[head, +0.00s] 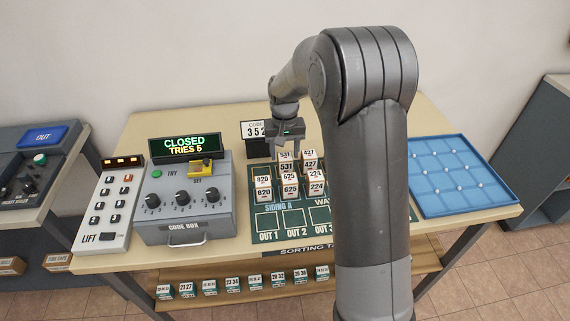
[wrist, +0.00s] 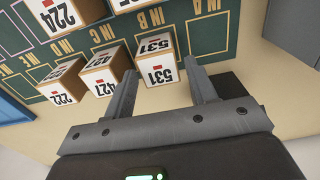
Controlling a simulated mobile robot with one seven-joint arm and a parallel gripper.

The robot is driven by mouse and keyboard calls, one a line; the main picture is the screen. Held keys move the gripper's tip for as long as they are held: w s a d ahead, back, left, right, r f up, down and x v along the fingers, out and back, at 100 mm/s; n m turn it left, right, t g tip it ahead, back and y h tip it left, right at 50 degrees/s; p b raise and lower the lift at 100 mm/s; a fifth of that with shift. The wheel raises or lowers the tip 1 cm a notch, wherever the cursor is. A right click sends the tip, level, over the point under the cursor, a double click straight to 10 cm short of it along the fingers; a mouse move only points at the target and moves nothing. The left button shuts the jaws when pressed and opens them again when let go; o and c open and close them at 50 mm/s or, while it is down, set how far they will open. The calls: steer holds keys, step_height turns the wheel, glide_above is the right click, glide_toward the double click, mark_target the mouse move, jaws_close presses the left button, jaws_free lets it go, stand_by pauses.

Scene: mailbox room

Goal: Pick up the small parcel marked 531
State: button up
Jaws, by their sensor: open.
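The small parcel marked 531 (wrist: 156,62) is a white-topped box with brown sides. It shows its number on two faces and sits on the green sorting mat. In the head view the 531 parcel (head: 286,167) is in the back rows of parcels, partly below my gripper (head: 288,148). In the wrist view my gripper (wrist: 160,68) is open, with one fingertip to each side of the parcel's near part. I cannot tell whether the fingers touch it or how far above the mat they are.
Several more stand in front in the head view, such as 820 (head: 264,192). A code box (head: 183,205) is left; a blue tray (head: 449,205) is right.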

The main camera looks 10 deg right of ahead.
mark_target(285, 156)
step_height(285, 156, down, 5)
steer(key=shift+w+f, duration=0.1)
steer(key=shift+c, duration=0.3)
steer(key=c, duration=0.7)
